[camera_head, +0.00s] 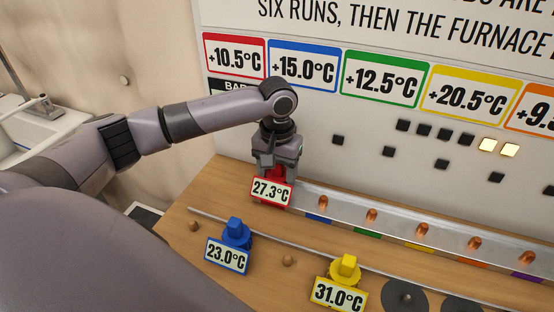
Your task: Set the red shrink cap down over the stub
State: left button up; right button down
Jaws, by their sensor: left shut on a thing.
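My left gripper (277,166) points down and is shut on the red shrink cap (278,174) at the left end of the metal rail. A white tag with a red border (271,192) reads 27.3°C and covers the cap's lower front. Copper stubs (323,202) stand in a row along the rail to the right of the cap. Any stub under the red cap is hidden by the cap, tag and gripper, so I cannot tell whether the cap touches it. My right gripper is not in view.
A blue cap (236,233) tagged 23.0°C and a yellow cap (346,266) tagged 31.0°C stand in front, near a thin rod. Small wooden pegs (288,261) and dark discs (404,297) are on the wooden table. A board (360,150) with temperature cards stands behind.

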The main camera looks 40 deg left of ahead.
pick_arm(q)
jog(key=shift+f, duration=0.55)
jog(key=shift+f, duration=0.25)
jog(key=o, duration=1.3)
jog(key=shift+c, duration=0.2)
jog(key=shift+r, duration=3.6)
